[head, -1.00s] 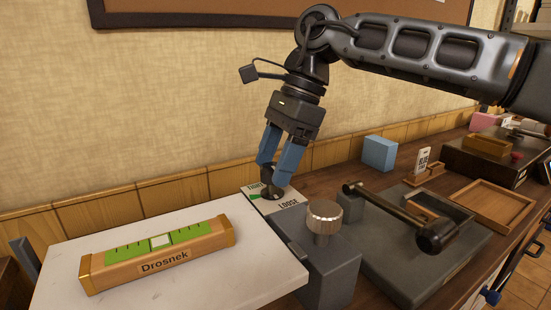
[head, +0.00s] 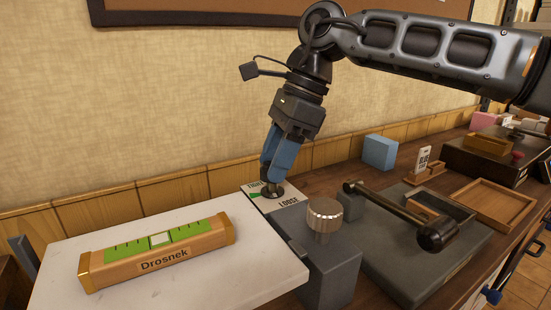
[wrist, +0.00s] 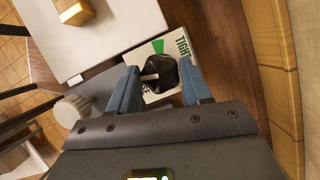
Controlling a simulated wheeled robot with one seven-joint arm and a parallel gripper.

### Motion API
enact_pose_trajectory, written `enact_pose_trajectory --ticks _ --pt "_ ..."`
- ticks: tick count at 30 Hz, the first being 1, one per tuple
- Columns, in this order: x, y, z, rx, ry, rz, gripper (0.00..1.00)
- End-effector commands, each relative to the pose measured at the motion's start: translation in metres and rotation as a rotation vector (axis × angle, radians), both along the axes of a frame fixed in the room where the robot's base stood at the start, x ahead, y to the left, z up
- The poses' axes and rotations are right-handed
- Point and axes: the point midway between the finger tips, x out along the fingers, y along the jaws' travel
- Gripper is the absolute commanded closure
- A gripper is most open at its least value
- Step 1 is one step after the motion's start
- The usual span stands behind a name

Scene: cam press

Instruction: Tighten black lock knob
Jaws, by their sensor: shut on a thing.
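The black lock knob (head: 271,191) sits on a white label plate (head: 291,205) marked TIGHT and LOOSE, with a green patch by TIGHT. My gripper (head: 273,180) points down at it with its blue fingers. In the wrist view the knob (wrist: 161,73) lies between my two fingertips (wrist: 160,85), and the gripper is shut on it. A pale pointer line (wrist: 149,77) on the knob points to the left there, away from the green patch (wrist: 158,46). The fingers partly hide the knob in the head view.
A knurled metal knob (head: 325,216) on a grey block stands close in front. A white slab (head: 215,275) holds a wooden level (head: 158,257) labelled Drosnek. A black-handled lever (head: 400,215), a blue block (head: 380,152) and a wooden tray (head: 495,202) are to the right.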

Motion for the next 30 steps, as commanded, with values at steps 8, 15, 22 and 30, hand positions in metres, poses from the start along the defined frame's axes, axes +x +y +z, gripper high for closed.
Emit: enact_pose_trajectory --ticks 8,15,22,30 --pt "-0.0014 -0.0014 -0.0016 -0.001 -0.003 -0.241 0.82" --pt "-0.0029 -0.0014 -0.0029 -0.002 -0.004 -0.469 0.82" --pt "-0.0041 -0.001 -0.004 -0.001 -0.005 -0.688 0.82" --pt "-0.0052 0.0 -0.0047 -0.001 -0.006 -0.945 0.82"
